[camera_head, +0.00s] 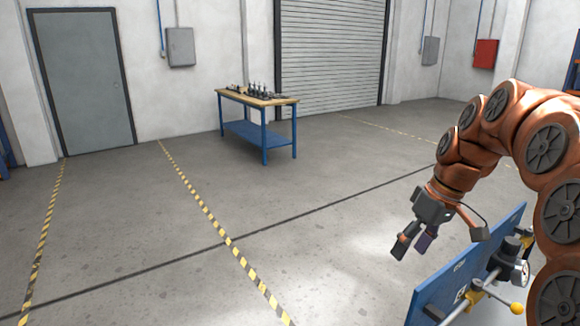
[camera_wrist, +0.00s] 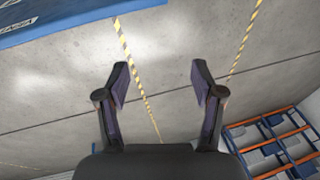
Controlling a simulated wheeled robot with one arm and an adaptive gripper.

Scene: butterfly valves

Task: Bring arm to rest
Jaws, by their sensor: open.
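My arm is orange and comes in from the right in the head view, bent over in an arch. My gripper (camera_head: 412,243) hangs at its end, pointing down and left, open and empty. It is above the floor, to the left of a blue panel (camera_head: 468,262) with valve fittings. A dark valve body (camera_head: 508,262) and a handle with a yellow knob (camera_head: 517,308) show on the panel, partly hidden by my arm. In the wrist view my gripper (camera_wrist: 161,85) has its two fingers spread with only floor between them. A strip of blue panel (camera_wrist: 80,20) shows at the top left there.
A blue workbench (camera_head: 258,98) with a wooden top and small dark items stands by the back wall. A grey door (camera_head: 82,85) and a roller shutter (camera_head: 330,55) are behind. The marked floor (camera_head: 200,240) is clear. Shelving (camera_wrist: 280,145) shows in the wrist view.

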